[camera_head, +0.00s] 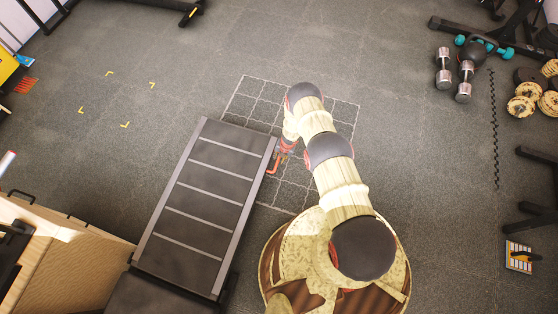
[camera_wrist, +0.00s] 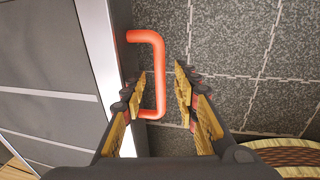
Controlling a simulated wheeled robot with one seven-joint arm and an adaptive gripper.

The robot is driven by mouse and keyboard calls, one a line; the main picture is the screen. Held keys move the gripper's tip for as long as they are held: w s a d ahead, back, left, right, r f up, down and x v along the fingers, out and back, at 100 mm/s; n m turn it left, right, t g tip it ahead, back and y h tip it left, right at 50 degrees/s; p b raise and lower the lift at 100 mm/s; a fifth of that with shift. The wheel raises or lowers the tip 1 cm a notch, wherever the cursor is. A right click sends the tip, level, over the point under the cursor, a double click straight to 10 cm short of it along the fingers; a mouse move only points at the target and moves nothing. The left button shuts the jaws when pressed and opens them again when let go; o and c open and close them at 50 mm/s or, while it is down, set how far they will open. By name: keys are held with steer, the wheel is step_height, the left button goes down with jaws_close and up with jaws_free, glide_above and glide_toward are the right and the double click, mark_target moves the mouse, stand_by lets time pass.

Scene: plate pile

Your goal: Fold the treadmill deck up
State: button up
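The treadmill deck (camera_head: 205,192) lies low and slanting, left of my arm, with a dark belt crossed by pale lines and grey side rails. It also fills the left of the wrist view (camera_wrist: 42,68). A red U-shaped handle (camera_wrist: 159,62) sticks out from its right rail; in the head view the handle (camera_head: 272,167) is partly hidden by my gripper. My gripper (camera_head: 283,157) is at the handle. In the wrist view its two fingers (camera_wrist: 162,72) are apart, one on each side of the handle's long bar. I cannot tell whether they touch it.
A wooden box (camera_head: 75,265) stands at lower left, close to the deck. Dumbbells (camera_head: 464,80) and weight plates (camera_head: 523,106) lie at upper right. A pale grid outline (camera_head: 342,101) marks the floor around my gripper. The floor above the deck is clear.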

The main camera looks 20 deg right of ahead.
steer(key=shift+w+a+f, duration=0.1)
steer(key=shift+a+f, duration=0.05)
steer(key=shift+f, duration=0.65)
steer(key=c, duration=0.3)
steer(key=c, duration=0.4)
steer(key=shift+r, duration=0.1)
jaws_close()
